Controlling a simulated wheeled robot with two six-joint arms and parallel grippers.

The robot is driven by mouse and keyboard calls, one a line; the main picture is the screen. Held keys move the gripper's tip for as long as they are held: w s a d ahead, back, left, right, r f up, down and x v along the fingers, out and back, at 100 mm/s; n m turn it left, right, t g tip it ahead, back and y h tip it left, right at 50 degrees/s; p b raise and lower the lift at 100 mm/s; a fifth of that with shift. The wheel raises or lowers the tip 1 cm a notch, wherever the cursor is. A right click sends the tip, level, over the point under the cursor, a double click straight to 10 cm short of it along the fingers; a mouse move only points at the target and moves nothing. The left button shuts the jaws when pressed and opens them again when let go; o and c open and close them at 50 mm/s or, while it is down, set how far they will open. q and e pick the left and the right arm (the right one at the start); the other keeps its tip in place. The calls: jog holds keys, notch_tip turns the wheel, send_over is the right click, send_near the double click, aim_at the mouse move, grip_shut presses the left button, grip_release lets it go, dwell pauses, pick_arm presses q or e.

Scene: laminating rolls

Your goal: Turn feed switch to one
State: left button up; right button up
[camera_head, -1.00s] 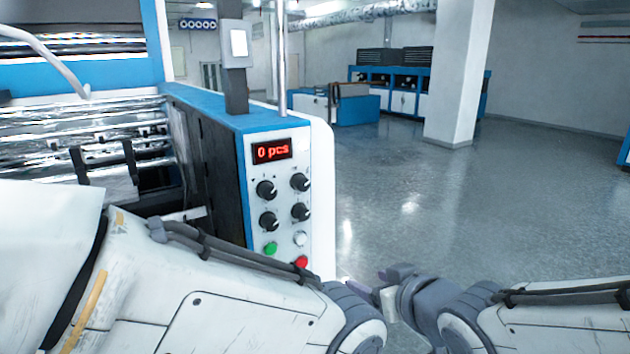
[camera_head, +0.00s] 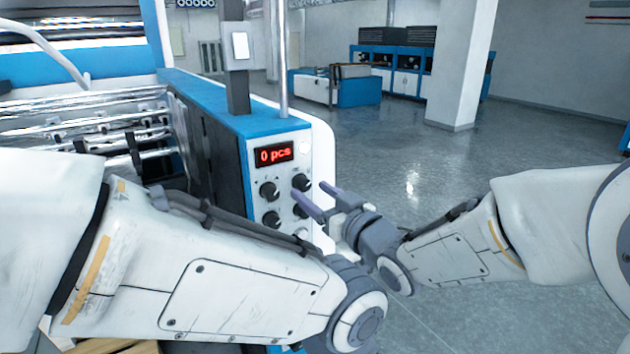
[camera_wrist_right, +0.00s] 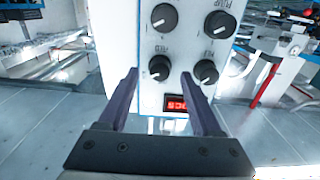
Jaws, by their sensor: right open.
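The grey control panel (camera_head: 262,222) of the machine carries several black knobs and a red display reading "0 pcs" (camera_head: 275,154). My right gripper (camera_head: 310,194) is open, its two fingers pointing at the upper right knob (camera_head: 302,182). In the right wrist view, which is upside down, the open fingers (camera_wrist_right: 160,76) stand on either side of this knob (camera_wrist_right: 159,67); contact cannot be told. A label like "FEED" (camera_wrist_right: 165,50) lies between it and another knob (camera_wrist_right: 164,17); which one it names is unclear. My left gripper is out of view.
A post with a white box (camera_head: 240,45) rises from the machine's blue top (camera_head: 205,95). My left arm covers the panel's lower part. Open floor (camera_head: 450,170) lies to the right.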

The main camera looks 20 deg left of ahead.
jog(key=shift+x, duration=1)
grip_shut()
